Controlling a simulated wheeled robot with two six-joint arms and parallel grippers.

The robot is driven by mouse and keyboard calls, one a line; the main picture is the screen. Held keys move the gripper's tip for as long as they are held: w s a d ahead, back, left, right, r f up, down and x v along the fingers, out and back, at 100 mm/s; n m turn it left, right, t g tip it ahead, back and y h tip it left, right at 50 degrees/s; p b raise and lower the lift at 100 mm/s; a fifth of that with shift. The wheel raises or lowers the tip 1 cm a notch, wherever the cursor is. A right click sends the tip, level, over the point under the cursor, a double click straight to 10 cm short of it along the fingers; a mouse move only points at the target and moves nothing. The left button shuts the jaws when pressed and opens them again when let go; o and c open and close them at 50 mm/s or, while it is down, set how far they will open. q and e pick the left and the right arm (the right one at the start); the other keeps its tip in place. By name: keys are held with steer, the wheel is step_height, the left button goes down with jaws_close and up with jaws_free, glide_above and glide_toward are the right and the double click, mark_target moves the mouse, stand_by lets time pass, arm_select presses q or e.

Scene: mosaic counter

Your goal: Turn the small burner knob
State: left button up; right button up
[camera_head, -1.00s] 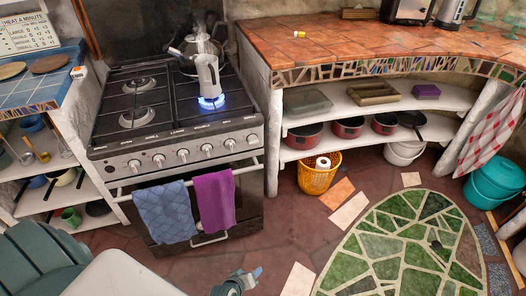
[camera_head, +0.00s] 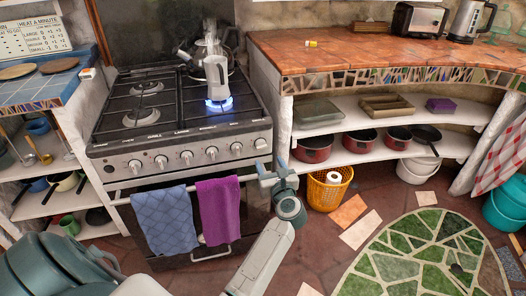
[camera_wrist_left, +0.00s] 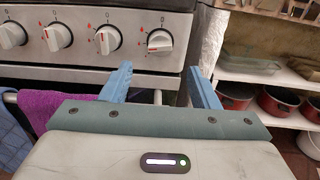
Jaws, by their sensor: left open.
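The black and steel stove (camera_head: 200,185) has a row of several white knobs along its front panel, with small labels above that I cannot read surely. Which knob is the small burner's I cannot tell. My left gripper (camera_head: 272,170) is open and empty, in front of and below the rightmost knob and apart from it. In the left wrist view its two blue fingers (camera_wrist_left: 158,70) stand spread below that knob. My right gripper is not in view.
A blue flame (camera_head: 219,103) burns under a grey pot (camera_head: 216,75). A towel rail with a blue towel (camera_head: 165,220) and a purple towel (camera_head: 219,210) crosses the oven front. Right of the stove stand a white post and shelves with red pans (camera_head: 313,148). A yellow basket (camera_head: 328,187) stands below.

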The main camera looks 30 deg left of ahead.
mark_target(262, 149)
arm_select(q)
steer(key=x, duration=0.8)
steer(key=shift+w+a, duration=0.15)
steer(key=shift+w, duration=0.05)
steer(key=c, duration=1)
